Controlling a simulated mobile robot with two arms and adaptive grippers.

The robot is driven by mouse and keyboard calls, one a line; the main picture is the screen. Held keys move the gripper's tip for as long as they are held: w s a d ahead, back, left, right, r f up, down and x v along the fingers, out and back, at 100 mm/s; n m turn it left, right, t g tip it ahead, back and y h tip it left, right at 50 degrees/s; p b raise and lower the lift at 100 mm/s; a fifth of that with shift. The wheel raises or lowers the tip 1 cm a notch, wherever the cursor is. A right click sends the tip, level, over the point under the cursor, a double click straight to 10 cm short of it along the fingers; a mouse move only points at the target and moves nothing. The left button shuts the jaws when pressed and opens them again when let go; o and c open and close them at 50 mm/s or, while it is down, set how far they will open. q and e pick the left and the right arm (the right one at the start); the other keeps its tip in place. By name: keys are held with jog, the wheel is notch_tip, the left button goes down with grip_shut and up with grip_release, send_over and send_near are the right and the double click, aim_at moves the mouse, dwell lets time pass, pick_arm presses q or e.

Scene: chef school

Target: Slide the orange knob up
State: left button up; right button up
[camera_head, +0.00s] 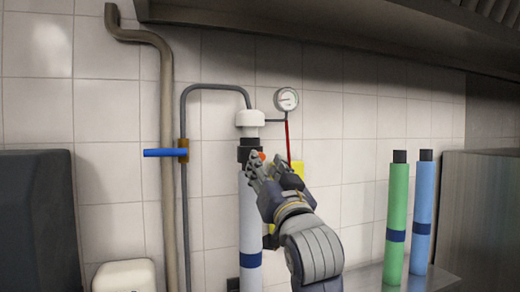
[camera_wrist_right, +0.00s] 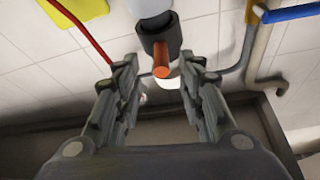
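The orange knob (camera_head: 262,156) sticks out from a black collar (camera_head: 244,143) on the upright cylinder against the wall. It is mostly hidden by my right gripper (camera_head: 262,168) in the head view. In the right wrist view the knob (camera_wrist_right: 161,62) shows as a short orange peg on the black collar (camera_wrist_right: 160,38). The fingers of my right gripper (camera_wrist_right: 163,72) stand on either side of it, with a visible gap to each. The right gripper is open. My left gripper is not in view.
A pressure gauge (camera_head: 286,99) with a red hose (camera_head: 288,140) is right of the cylinder. A blue-handled valve (camera_head: 165,152) and pipes are on the left. A green cylinder (camera_head: 397,215) and a blue cylinder (camera_head: 422,210) stand at the right. A range hood (camera_head: 330,27) overhangs the top.

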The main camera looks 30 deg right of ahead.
jog(key=p+x, duration=0.1)
jog(key=x, duration=0.3)
jog(key=shift+r+p, duration=0.15)
jog(key=shift+p, duration=0.2)
jog(key=shift+w+d, duration=0.1)
jog(key=shift+w, duration=0.4)
grip_shut()
